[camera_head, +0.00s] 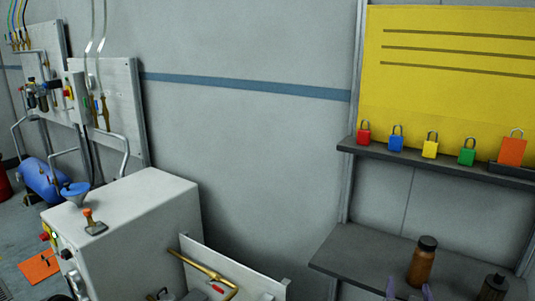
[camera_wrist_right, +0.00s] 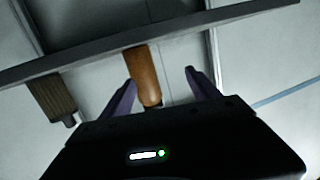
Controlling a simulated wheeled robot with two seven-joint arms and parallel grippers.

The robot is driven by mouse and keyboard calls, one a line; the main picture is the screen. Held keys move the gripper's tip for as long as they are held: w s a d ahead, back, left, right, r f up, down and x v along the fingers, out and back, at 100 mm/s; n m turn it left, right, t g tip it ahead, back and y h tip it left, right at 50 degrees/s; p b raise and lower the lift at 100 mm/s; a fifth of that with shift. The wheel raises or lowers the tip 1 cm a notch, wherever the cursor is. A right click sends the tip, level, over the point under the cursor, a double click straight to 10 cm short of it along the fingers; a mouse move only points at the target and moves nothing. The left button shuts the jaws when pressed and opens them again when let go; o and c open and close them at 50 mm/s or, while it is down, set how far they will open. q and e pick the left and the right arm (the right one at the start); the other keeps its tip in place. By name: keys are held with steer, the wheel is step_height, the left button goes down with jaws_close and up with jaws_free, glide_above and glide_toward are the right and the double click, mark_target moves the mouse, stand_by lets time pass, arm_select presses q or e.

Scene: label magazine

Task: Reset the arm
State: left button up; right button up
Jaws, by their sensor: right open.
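My right gripper (camera_head: 408,289) shows only as two purple fingertips at the bottom edge of the head view, in front of the lower shelf. In the right wrist view this gripper (camera_wrist_right: 160,76) is open, its fingers spread and nothing clamped between them. A brown bottle with a black cap (camera_head: 422,264) stands on the lower shelf just beyond the fingertips. In the wrist view the bottle (camera_wrist_right: 146,78) appears upside down, between the fingers and nearer the left one; I cannot tell if they touch. My left gripper is not in view.
The lower shelf (camera_head: 360,257) also holds a dark ribbed object (camera_head: 493,287), right of the bottle. The upper shelf (camera_head: 382,152) carries several coloured padlocks below a yellow board (camera_head: 455,85). A grey machine cabinet (camera_head: 150,215) stands left. Bare wall lies between.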

steer(key=s+a+f+n+g+y+p, duration=0.1)
steer(key=s+a+f+g+y+p, duration=0.25)
steer(key=a+f, duration=0.65)
steer(key=s+a+f+n+g+y+p, duration=0.1)
steer(key=s+a+f+g+y+p, duration=0.1)
steer(key=s+a+f+g+y, duration=0.65)
steer(key=s+a+f+n+g+h+p, duration=0.1)
steer(key=s+a+f+g+p, duration=0.1)
steer(key=s+a, duration=1.2)
step_height(320, 180, down, 2)
steer(key=shift+s+f+p, duration=0.15)
steer(key=shift+s+p, duration=0.55)
steer(key=shift+s, duration=0.35)
steer(key=shift+a, duration=0.1)
